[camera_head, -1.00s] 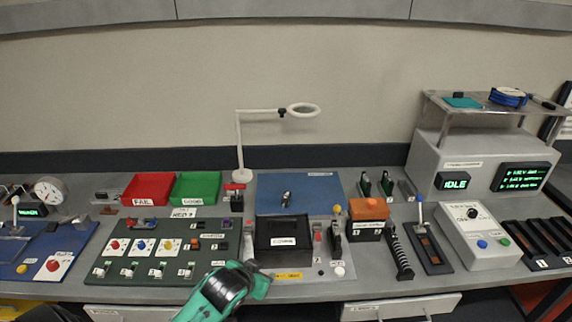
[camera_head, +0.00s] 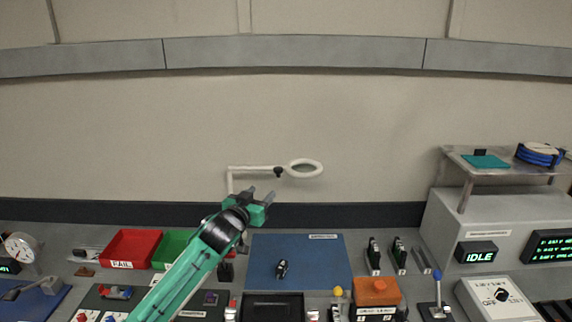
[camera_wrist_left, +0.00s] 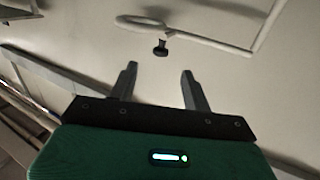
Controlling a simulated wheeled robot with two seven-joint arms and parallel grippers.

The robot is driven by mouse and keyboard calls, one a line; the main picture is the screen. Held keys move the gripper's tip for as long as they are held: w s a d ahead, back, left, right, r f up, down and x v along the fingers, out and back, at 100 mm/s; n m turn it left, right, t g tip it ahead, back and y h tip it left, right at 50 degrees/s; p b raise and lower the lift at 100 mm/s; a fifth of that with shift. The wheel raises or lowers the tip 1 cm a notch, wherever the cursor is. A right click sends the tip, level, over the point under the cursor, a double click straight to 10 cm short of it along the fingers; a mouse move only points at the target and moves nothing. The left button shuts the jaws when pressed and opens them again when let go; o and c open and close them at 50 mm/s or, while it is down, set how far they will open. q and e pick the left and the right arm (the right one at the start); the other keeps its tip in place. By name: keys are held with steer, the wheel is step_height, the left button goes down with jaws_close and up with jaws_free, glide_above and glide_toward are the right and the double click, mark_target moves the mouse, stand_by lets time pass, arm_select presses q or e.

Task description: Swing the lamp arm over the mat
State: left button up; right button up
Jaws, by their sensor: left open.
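The white lamp arm (camera_head: 250,169) reaches to the right from its post and ends in a ring head (camera_head: 304,168), with a dark knob (camera_head: 278,172) where the two join. The blue mat (camera_head: 300,262) lies on the bench below and in front of the lamp ring, with a small dark object (camera_head: 281,268) on it. My left gripper (camera_head: 262,194) is raised just below the lamp arm, open and empty. In the left wrist view the fingers (camera_wrist_left: 160,85) point toward the lamp knob (camera_wrist_left: 160,47), with a visible gap. My arm hides the lower post. My right gripper is out of view.
A red bin (camera_head: 128,250) and a green bin (camera_head: 172,247) stand left of the mat. An orange-topped box (camera_head: 376,292) is at the mat's front right. A grey console with a shelf (camera_head: 500,215) stands farther right. The wall is behind the lamp.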

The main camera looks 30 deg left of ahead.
mark_target(276, 170)
arm_select(q)
steer(key=w+p, duration=0.1)
steer(key=w, duration=0.3)
steer(key=w+a+r+p, duration=0.1)
steer(key=w+p, duration=0.1)
steer(key=w, duration=0.2)
steer(key=w+a+p, duration=0.1)
steer(key=w+p, duration=0.1)
steer(key=w, duration=0.2)
steer(key=shift+w+a+r, duration=0.2)
steer(key=shift+w+r, duration=0.1)
steer(key=shift+r, duration=0.1)
steer(key=shift+w+a, duration=0.1)
steer(key=shift+w, duration=0.35)
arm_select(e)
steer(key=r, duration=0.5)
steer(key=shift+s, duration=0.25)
arm_select(q)
steer(key=shift+c, duration=0.2)
steer(key=shift+f, duration=0.1)
jaws_close()
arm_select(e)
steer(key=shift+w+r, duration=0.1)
